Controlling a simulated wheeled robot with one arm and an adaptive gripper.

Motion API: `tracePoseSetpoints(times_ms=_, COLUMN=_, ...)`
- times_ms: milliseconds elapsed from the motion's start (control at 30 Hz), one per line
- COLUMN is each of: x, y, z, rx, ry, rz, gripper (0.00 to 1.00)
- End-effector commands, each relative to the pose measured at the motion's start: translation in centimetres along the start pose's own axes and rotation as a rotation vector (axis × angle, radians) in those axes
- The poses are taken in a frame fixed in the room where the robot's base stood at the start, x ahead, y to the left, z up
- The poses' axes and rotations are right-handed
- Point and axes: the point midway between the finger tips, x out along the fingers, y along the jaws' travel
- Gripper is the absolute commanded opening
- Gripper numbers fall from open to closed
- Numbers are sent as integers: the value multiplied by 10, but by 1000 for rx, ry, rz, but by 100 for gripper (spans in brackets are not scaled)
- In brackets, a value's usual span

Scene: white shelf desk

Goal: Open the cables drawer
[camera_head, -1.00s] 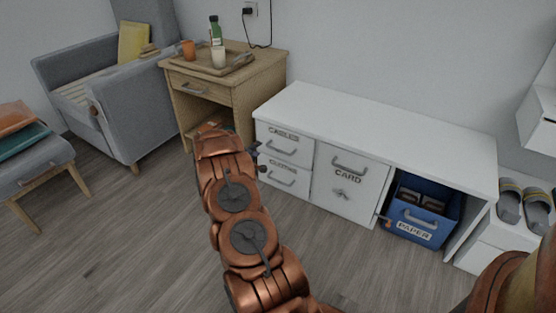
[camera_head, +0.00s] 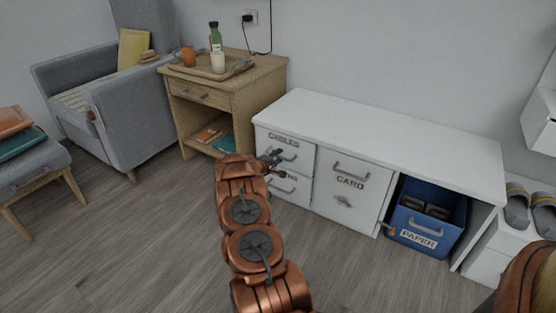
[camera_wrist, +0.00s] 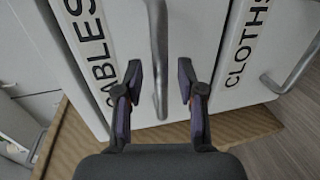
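The cables drawer (camera_head: 270,135) is the upper left drawer of the white desk, and its front looks flush with the desk. Its label and grey bar handle also show in the wrist view, where the handle (camera_wrist: 158,60) runs between my fingers. My gripper (camera_head: 275,163) is at the drawer front in the head view. In the wrist view my gripper (camera_wrist: 160,85) is open, one finger on each side of the handle, with gaps on both sides. The cloths drawer (camera_wrist: 245,50) lies directly below; its handle (camera_wrist: 295,70) is apart from my fingers.
The card door (camera_head: 350,185) is to the right, then an open bay with the blue paper bin (camera_head: 428,220). A wooden nightstand (camera_head: 240,95) with a tray stands close on the left. The floor in front is clear.

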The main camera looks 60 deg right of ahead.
Motion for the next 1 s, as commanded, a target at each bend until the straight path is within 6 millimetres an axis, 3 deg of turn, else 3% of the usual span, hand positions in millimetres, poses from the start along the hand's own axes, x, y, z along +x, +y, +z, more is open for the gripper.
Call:
tracePoseSetpoints(times_ms=400, x=5, y=0, z=0, rx=0, ry=1, rz=-2, gripper=39)
tracePoseSetpoints(times_ms=767, x=5, y=-1, z=0, rx=-1, ry=1, rz=-2, gripper=1)
tracePoseSetpoints(times_ms=1000, x=5, y=-1, z=0, rx=-1, ry=1, rz=-2, gripper=0)
